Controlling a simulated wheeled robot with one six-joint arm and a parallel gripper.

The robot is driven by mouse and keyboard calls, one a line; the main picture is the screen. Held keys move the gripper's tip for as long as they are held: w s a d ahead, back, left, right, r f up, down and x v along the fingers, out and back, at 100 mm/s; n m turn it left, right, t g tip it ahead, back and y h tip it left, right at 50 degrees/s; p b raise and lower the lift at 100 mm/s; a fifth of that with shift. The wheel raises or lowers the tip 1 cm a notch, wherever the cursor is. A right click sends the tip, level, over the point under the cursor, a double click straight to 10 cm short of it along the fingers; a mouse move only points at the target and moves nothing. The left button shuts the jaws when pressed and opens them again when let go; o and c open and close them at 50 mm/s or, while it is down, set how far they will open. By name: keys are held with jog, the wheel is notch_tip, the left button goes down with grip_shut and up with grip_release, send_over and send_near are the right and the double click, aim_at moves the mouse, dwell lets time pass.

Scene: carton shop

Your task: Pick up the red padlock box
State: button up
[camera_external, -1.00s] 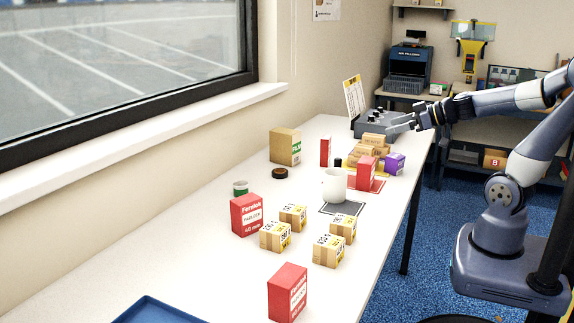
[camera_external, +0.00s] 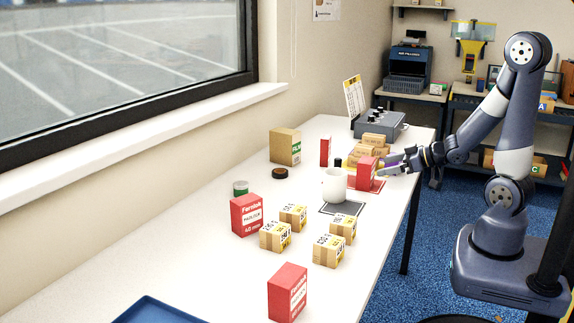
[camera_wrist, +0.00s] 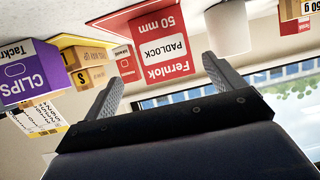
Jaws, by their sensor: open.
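A red padlock box (camera_external: 365,173) stands on a red mat (camera_external: 380,185) toward the far right of the table in the external view. In the wrist view the red padlock box (camera_wrist: 159,45) appears upside down, labelled Fernlok Padlock 50 mm, ahead of the fingers. My gripper (camera_external: 384,166) is just to its right in the external view. In the wrist view my gripper (camera_wrist: 160,76) is open and empty, its fingers apart on either side of the box's lower part in the picture. Whether the fingers overlap the box in depth, I cannot tell.
A white mug (camera_external: 335,186) stands close left of the box. A purple clips box (camera_wrist: 24,72) and brown cartons (camera_external: 367,153) are near it. Other red boxes stand at the left (camera_external: 246,215), front (camera_external: 287,292) and back (camera_external: 325,152). A grey device (camera_external: 379,125) is behind.

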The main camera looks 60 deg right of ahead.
aim_at(374, 169)
jog(key=b+x, duration=0.1)
jog(key=x, duration=0.3)
jog(key=shift+w+a+f, duration=0.1)
jog(key=shift+a+x, duration=0.2)
jog(key=shift+x, duration=1.1)
jog(key=shift+a+x, duration=0.15)
jog(key=shift+x, duration=1.2)
jog(key=shift+c, duration=0.6)
jog(key=c, duration=1.1)
